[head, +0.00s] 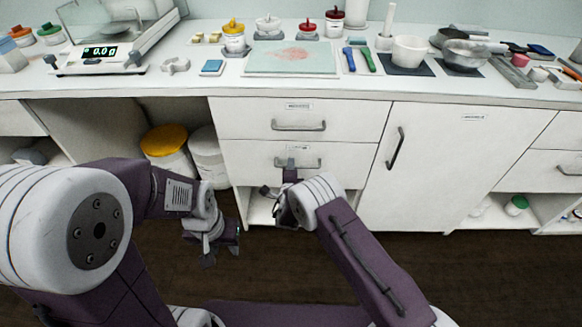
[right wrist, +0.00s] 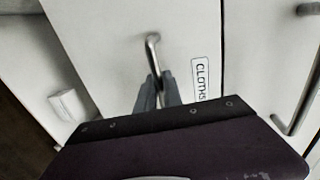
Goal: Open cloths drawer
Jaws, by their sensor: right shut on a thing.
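The cloths drawer (head: 348,158) is the lower of two white drawers under the counter in the head view. Its front looks about flush with the drawer above. Its label (right wrist: 201,80) reads CLOTHS in the right wrist view. My right gripper (head: 290,166) is at this drawer's bar handle (head: 313,164). In the right wrist view its fingers (right wrist: 158,88) are shut around the handle (right wrist: 152,48), partly hiding it. My left gripper (head: 212,256) hangs low, left of the drawers and apart from them. Its finger opening is not clear.
The upper drawer (head: 352,118) and a cupboard door (head: 440,165) with a bar handle adjoin the cloths drawer. An open bay to the left holds a yellow-lidded tub (head: 165,140). A low open shelf (head: 262,210) lies below. The counter holds a scale and tools.

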